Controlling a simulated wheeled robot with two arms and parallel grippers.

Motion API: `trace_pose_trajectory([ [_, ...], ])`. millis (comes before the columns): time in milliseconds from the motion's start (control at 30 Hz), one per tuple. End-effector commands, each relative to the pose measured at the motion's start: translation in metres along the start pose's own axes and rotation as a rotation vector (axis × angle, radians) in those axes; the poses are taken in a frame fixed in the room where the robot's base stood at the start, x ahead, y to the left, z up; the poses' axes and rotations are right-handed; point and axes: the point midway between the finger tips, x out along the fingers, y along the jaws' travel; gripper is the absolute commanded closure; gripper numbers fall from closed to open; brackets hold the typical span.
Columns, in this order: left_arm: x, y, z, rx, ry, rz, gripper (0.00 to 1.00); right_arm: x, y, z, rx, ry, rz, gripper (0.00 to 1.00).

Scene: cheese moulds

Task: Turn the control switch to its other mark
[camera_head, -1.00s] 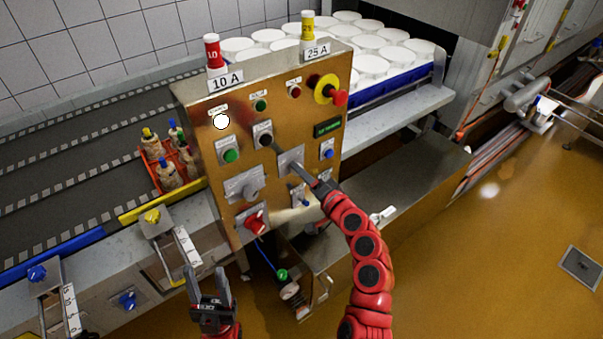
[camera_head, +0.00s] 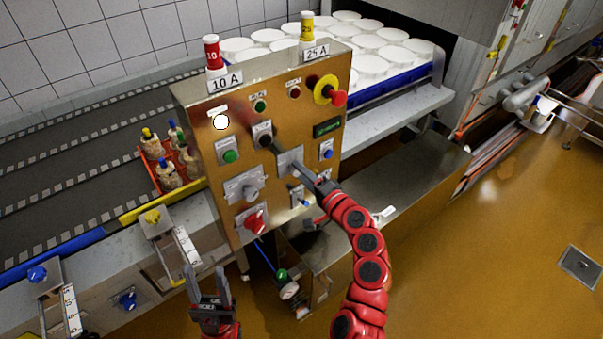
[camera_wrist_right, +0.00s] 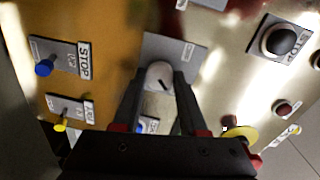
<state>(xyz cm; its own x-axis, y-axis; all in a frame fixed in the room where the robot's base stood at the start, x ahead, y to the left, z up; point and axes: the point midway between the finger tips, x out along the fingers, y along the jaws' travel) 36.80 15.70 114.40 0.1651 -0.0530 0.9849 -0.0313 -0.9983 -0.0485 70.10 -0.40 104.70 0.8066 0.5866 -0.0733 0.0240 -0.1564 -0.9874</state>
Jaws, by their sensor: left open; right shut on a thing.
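The brassy control panel (camera_head: 215,170) carries several knobs and buttons. My right gripper (camera_head: 297,169) reaches the panel from the front right and is shut on a pale grey rotary switch on a grey plate (camera_head: 286,156). In the right wrist view the switch knob (camera_wrist_right: 159,72) sits between the two dark fingertips and shows a dark pointer line on its face. The fingers hide the knob's sides, and I cannot read the mark labels. My left gripper (camera_head: 209,286) is open and empty, low in front of the panel and apart from it.
Another grey rotary knob (camera_head: 251,187) and a red one (camera_head: 254,221) are lower left on the panel. A red emergency button with a yellow collar (camera_head: 327,91) is upper right. An orange crate of bottles (camera_head: 163,183) stands left. The floor at right is mostly clear.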

Motion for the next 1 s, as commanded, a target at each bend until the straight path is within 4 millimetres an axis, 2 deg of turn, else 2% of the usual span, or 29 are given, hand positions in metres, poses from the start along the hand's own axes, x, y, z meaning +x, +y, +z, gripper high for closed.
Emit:
trace_pose_trajectory([
  [100,0.000,0.000,0.000,0.000,0.000,0.000,0.50,0.000,0.002,0.001,0.001,-0.001,0.004,1.00],
  [133,0.000,0.000,0.000,0.000,0.000,0.000,0.50,0.000,0.002,0.001,0.001,-0.001,0.004,0.53],
  [267,0.000,0.000,0.000,0.000,0.000,0.000,0.50,0.000,0.002,0.001,0.000,-0.001,0.003,0.30],
  [667,-0.002,0.000,0.000,0.000,0.000,0.000,0.50,-0.004,0.001,0.000,0.000,0.001,0.000,0.29],
  [767,-0.006,0.000,0.001,0.000,0.000,0.000,0.50,-0.014,0.003,0.001,0.001,0.001,-0.001,0.29],
  [1000,-0.021,0.001,0.004,0.000,0.000,0.000,0.50,-0.058,0.005,0.000,0.001,0.005,0.001,0.29],
])
